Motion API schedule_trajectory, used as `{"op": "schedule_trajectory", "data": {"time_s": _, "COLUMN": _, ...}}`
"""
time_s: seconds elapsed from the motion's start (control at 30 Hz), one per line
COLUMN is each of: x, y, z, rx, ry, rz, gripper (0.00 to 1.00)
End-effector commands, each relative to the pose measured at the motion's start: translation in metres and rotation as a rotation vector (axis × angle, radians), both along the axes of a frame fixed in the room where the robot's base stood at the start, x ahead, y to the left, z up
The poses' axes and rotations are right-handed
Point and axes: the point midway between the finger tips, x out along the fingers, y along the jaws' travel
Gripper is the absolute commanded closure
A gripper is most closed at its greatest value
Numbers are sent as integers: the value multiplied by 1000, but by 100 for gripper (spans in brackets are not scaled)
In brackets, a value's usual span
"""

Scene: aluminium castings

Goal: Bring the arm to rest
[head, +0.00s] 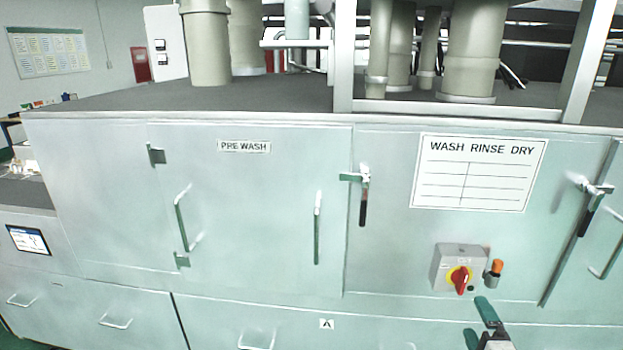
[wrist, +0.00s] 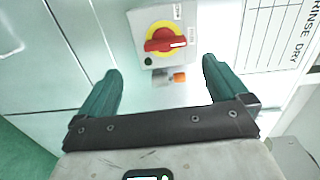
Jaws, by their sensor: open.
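My gripper (head: 478,317) is low at the right of the middle in the head view, in front of the washer cabinet's lower front. In the wrist view its two green fingers (wrist: 158,72) stand wide apart, with nothing between them. Only the end of my arm shows at the bottom edge of the head view; the rest is out of view. The grey switch box (head: 445,264) with a red knob on a yellow disc is just above the gripper in the head view. It also shows beyond the fingers in the wrist view (wrist: 139,22).
An orange-topped knob (head: 497,266) sticks out beside the switch box. The PRE WASH door (head: 255,230) has long handles. A latch lever (head: 364,195) and another lever (head: 590,205) protrude from the front. Lower panels (head: 70,310) have pull handles. Pipes (head: 206,45) rise from the cabinet top.

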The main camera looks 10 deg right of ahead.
Motion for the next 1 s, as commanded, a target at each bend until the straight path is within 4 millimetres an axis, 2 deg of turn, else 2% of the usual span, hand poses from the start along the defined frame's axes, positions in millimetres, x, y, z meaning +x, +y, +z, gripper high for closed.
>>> {"op": "schedule_trajectory", "data": {"time_s": 0.17, "x": -25, "y": 44, "z": -31, "rx": -219, "ry": 240, "rz": 183, "gripper": 0}}
{"op": "schedule_trajectory", "data": {"time_s": 0.27, "x": -58, "y": 79, "z": -60, "rx": -404, "ry": 442, "rz": 347, "gripper": 0}}
{"op": "schedule_trajectory", "data": {"time_s": 0.37, "x": -101, "y": 108, "z": -85, "rx": -579, "ry": 638, "rz": 514, "gripper": 0}}
{"op": "schedule_trajectory", "data": {"time_s": 0.5, "x": -176, "y": 138, "z": -112, "rx": -791, "ry": 899, "rz": 758, "gripper": 0}}
{"op": "schedule_trajectory", "data": {"time_s": 0.6, "x": -233, "y": 153, "z": -120, "rx": -908, "ry": 1063, "rz": 928, "gripper": 0}}
{"op": "schedule_trajectory", "data": {"time_s": 0.7, "x": -282, "y": 161, "z": -120, "rx": -985, "ry": 1194, "rz": 1075, "gripper": 0}}
{"op": "schedule_trajectory", "data": {"time_s": 0.8, "x": -318, "y": 167, "z": -117, "rx": -1029, "ry": 1282, "rz": 1187, "gripper": 0}}
{"op": "schedule_trajectory", "data": {"time_s": 0.9, "x": -339, "y": 169, "z": -113, "rx": -1047, "ry": 1333, "rz": 1251, "gripper": 0}}
{"op": "schedule_trajectory", "data": {"time_s": 1.0, "x": -345, "y": 170, "z": -111, "rx": -1052, "ry": 1349, "rz": 1274, "gripper": 0}}
